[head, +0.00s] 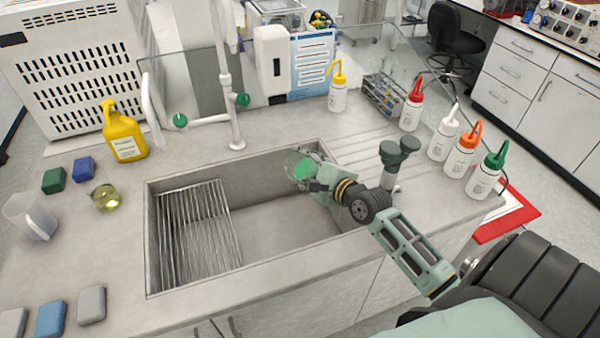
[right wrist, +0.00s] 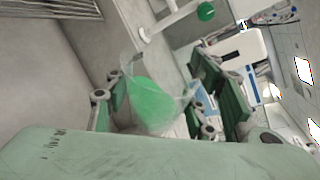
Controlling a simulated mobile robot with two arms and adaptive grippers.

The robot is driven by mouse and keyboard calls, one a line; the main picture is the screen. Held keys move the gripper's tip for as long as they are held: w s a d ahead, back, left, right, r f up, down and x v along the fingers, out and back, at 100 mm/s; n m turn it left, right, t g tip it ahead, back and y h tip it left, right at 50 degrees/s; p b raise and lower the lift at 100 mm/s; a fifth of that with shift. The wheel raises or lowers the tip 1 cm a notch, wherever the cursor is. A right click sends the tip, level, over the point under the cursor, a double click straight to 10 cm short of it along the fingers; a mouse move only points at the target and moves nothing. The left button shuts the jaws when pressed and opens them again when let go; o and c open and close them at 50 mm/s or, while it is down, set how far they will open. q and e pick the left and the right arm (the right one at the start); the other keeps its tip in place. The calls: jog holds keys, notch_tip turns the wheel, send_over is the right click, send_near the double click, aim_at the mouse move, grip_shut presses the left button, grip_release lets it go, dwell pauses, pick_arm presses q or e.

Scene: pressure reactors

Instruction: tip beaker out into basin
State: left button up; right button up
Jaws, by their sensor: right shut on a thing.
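A clear beaker (head: 298,164) with green liquid is held above the back right part of the sink basin (head: 285,225). My right gripper (head: 312,178) is shut on it, reaching in from the right. In the right wrist view the beaker (right wrist: 152,103) sits between the two fingers, with green liquid still inside. I cannot tell exactly how far it is tilted. No stream of liquid is visible. The basin floor looks bare below it. My left gripper is not in view.
A wire rack (head: 195,235) fills the basin's left side. A faucet (head: 234,110) stands behind the basin. A small beaker of yellow liquid (head: 106,198) and a yellow jug (head: 124,135) stand at left. Several wash bottles (head: 443,135) line the right side.

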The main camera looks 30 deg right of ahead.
aim_at(310, 160)
jog(key=shift+d+f+b, duration=0.15)
jog(key=shift+f+b, duration=0.2)
jog(key=b, duration=0.1)
jog(key=n+b, duration=0.1)
jog(key=n+t+b, duration=0.1)
jog(key=shift+w+d+r+h+b, duration=0.2)
jog(key=shift+d+r+h+b, duration=0.05)
jog(key=shift+d+h+b, duration=0.15)
jog(key=n+b, duration=0.2)
jog(key=b, duration=0.1)
jog(key=shift+w+d+r+t+h+b, duration=0.1)
jog(key=shift+d+r+t+h+b, duration=0.05)
jog(key=shift+d+t+h+b, duration=0.2)
jog(key=n, duration=0.1)
jog(key=r+n+t+b, duration=0.1)
jog(key=n+t+b, duration=0.1)
jog(key=n, duration=0.1)
jog(key=shift+r, duration=0.25)
jog(key=n, duration=0.1)
jog(key=r+n+t+b, duration=0.1)
jog(key=n, duration=0.1)
jog(key=shift+a+r, duration=0.15)
